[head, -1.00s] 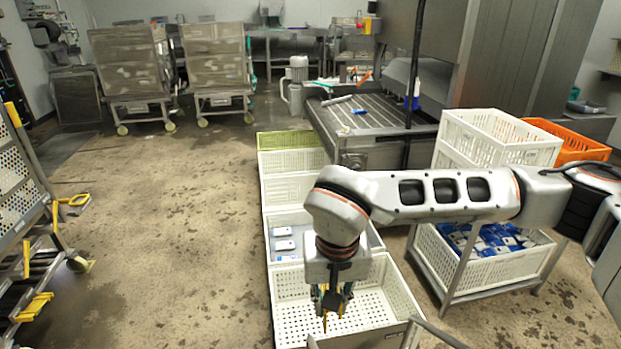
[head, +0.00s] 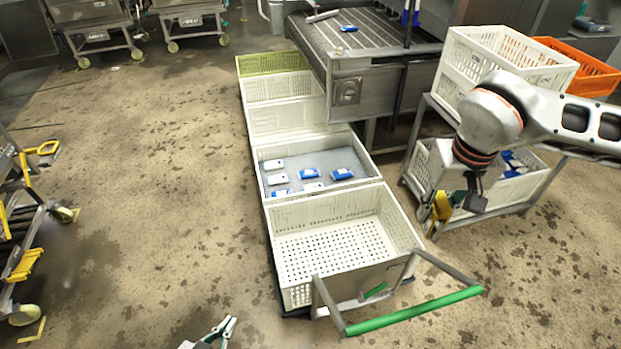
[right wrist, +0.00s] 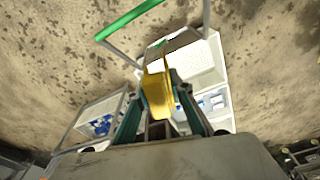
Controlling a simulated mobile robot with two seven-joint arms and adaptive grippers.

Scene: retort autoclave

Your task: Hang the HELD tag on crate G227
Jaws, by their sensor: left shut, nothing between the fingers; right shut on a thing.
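A yellow tag-like piece (right wrist: 158,88) is between the fingers of my right gripper (right wrist: 165,105) in the right wrist view; no lettering on it is readable. In the head view the right gripper (head: 438,212) is right of the crate row, in front of the lower crate of a rack, with the yellow piece pointing down. My left gripper (head: 222,330) is shut and empty at the bottom edge. The row has an empty white front crate (head: 400,222), a crate with packs (head: 262,178) and further crates (head: 290,122). I cannot read G227 on any crate.
A cart handle with a green bar (head: 415,311) juts out before the front crate. White crates (head: 475,50) and an orange crate (head: 590,72) sit at the right. A steel conveyor table (head: 350,88) stands behind. The floor left of the row is clear.

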